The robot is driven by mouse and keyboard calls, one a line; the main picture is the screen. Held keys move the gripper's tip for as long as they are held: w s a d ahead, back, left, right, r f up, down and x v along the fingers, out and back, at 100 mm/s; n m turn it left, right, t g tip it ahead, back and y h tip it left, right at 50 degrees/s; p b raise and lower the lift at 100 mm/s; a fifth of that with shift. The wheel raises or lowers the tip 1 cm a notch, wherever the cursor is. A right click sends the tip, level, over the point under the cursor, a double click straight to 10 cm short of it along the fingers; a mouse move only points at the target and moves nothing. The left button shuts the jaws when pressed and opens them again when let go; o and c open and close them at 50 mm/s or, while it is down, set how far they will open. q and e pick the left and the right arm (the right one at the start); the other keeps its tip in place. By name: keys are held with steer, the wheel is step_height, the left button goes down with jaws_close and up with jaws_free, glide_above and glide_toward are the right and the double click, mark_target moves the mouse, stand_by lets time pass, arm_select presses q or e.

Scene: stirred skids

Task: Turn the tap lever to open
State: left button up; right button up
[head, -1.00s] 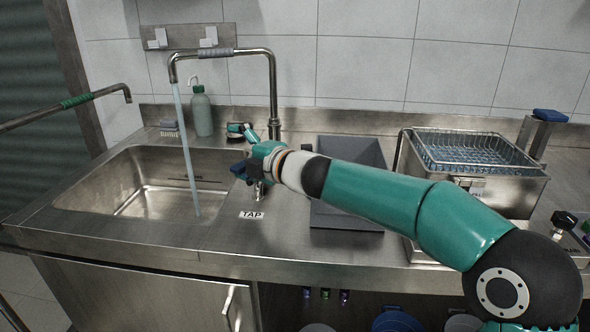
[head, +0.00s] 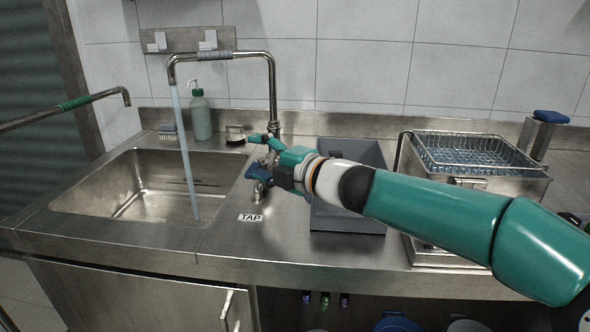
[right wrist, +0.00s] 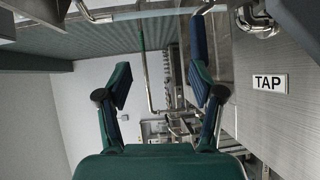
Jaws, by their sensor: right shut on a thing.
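The tap (head: 273,100) has a tall steel spout, and a stream of water (head: 184,150) runs from it into the sink (head: 120,200). The TAP label (head: 250,217) lies on the counter in front; it also shows in the right wrist view (right wrist: 269,82). My right gripper (head: 259,155) is at the foot of the tap, its blue-tipped fingers set around the lever area. It is shut on the tap lever, which the fingers largely hide. In the right wrist view the fingers (right wrist: 165,90) stand well apart and I cannot make out the lever. My left gripper is not in view.
A dark tray (head: 345,217) lies right of the tap, under my right arm. A steel bath with a wire basket (head: 470,155) stands farther right.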

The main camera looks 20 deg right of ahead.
steer(key=v, duration=0.8)
steer(key=shift+s+d, duration=0.25)
steer(key=shift+d, duration=0.1)
steer(key=shift+r, duration=0.1)
stand_by(0.6)
